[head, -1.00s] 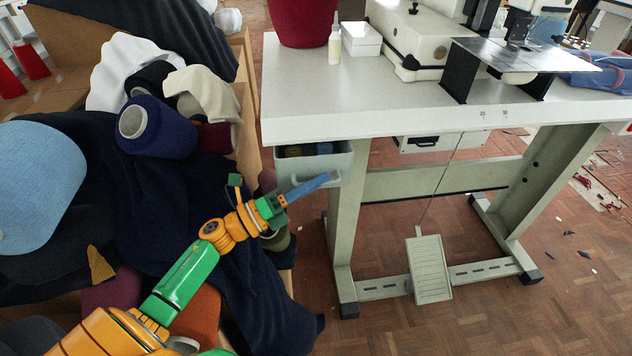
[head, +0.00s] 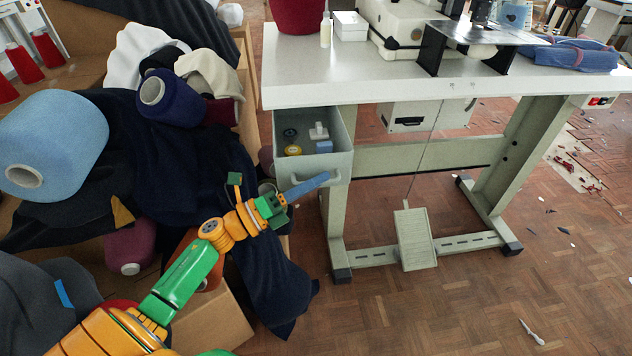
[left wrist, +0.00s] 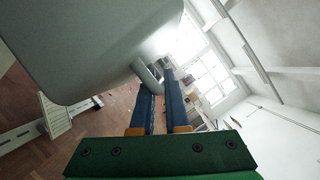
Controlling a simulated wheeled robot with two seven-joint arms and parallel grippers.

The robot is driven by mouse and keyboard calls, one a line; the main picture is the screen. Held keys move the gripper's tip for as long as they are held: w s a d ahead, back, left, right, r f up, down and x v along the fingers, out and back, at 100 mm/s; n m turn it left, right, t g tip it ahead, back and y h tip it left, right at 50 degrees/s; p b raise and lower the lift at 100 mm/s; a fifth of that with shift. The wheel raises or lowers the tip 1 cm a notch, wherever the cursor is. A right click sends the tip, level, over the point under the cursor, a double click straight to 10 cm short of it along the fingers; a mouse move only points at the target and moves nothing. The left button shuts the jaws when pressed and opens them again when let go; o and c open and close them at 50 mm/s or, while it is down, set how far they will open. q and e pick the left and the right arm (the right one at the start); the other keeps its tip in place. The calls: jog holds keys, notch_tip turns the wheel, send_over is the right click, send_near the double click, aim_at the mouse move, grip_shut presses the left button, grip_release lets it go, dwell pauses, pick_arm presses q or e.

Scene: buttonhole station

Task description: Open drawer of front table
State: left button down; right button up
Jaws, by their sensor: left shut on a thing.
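The front table (head: 390,84) is pale, with a grey-green drawer (head: 338,163) under its left end. The drawer stands open towards me. Several small things lie inside, including a yellow round one (head: 292,150) and a blue block (head: 324,146). My left gripper (head: 322,180), with blue fingers, is shut on the handle at the drawer's front. In the left wrist view the drawer's pale underside and front (left wrist: 90,45) fill the upper left, and the bar handle (left wrist: 147,76) lies between the fingertips. My right gripper is not in view.
Yarn cones, such as a light blue one (head: 52,140), and dark cloth (head: 205,165) crowd the left, close to my left arm. A foot pedal (head: 415,238) hangs under the table. The wooden floor (head: 440,310) at the front right is mostly clear.

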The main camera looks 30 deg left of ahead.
pick_arm(q)
jog(key=c, duration=1.2)
grip_release()
jog(key=v, duration=0.7)
jog(key=shift+s+a, duration=0.1)
